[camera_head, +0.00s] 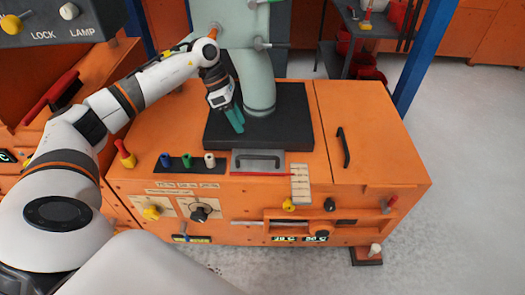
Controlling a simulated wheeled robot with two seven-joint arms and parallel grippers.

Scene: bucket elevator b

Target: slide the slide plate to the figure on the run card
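A grey plate with a dark bar handle (257,162) lies at the front edge of the orange cabinet top, in front of the black base; it looks like the slide plate. A pale strip with marks (300,184) hangs just right of it, with a red piece to its left. I cannot tell for certain which paper is the run card; a small pale label (170,192) on the cabinet front is too small to read. My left gripper (235,119), with teal fingers, is above the black base, behind and left of the plate, apart from its handle. Its finger gap is unclear.
A grey-green pipe (258,85) rises from the black base (290,120) close beside my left gripper. Coloured pegs (187,160) stand left of the plate. Knobs (199,211) and small displays (316,237) fill the cabinet front. The cabinet's right top (375,135) is mostly clear.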

